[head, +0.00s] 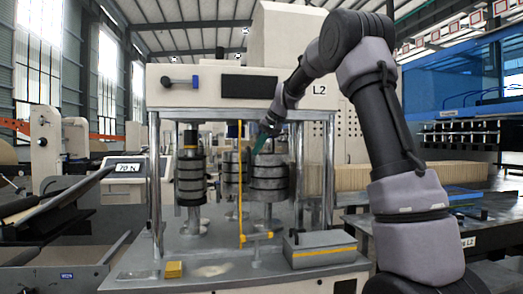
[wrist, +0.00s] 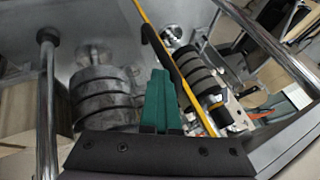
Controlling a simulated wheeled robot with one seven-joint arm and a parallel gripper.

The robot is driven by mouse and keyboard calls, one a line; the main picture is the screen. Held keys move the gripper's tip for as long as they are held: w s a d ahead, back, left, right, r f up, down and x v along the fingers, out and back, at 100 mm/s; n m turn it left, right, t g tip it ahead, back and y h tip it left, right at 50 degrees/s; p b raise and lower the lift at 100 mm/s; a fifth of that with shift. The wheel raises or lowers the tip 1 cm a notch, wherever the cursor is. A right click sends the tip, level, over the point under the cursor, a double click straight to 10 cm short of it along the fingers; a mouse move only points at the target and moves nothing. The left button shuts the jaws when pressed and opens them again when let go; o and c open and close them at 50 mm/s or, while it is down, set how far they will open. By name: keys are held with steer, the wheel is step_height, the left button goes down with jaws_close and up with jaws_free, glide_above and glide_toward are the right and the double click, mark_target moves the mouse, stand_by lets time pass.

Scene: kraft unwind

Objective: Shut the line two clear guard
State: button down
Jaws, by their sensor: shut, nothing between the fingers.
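The machine marked L2 (head: 222,84) stands ahead. The clear guard shows mainly by its thin yellow upright edge (head: 240,180) in front of the rollers; its clear pane is hard to make out, and I cannot tell how far it is swung. In the wrist view the yellow edge (wrist: 187,88) runs slantwise with a dark grip on it, just right of my fingers. My gripper (head: 260,141) is shut and empty, in front of the right roller stack and right of the yellow edge. Its teal fingers (wrist: 160,98) fill the middle of the wrist view; I cannot tell whether they touch the guard.
Dark ringed rollers (head: 190,175) stand left of the yellow edge, and grey ones (head: 269,178) right of it. Steel posts (head: 155,185) frame the bay. A grey box with a yellow stripe (head: 320,246) and a yellow block (head: 173,269) sit on the bed.

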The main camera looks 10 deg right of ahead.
steer(key=a, duration=3)
steer(key=shift+s+a+r, duration=0.1)
steer(key=shift+a, duration=0.05)
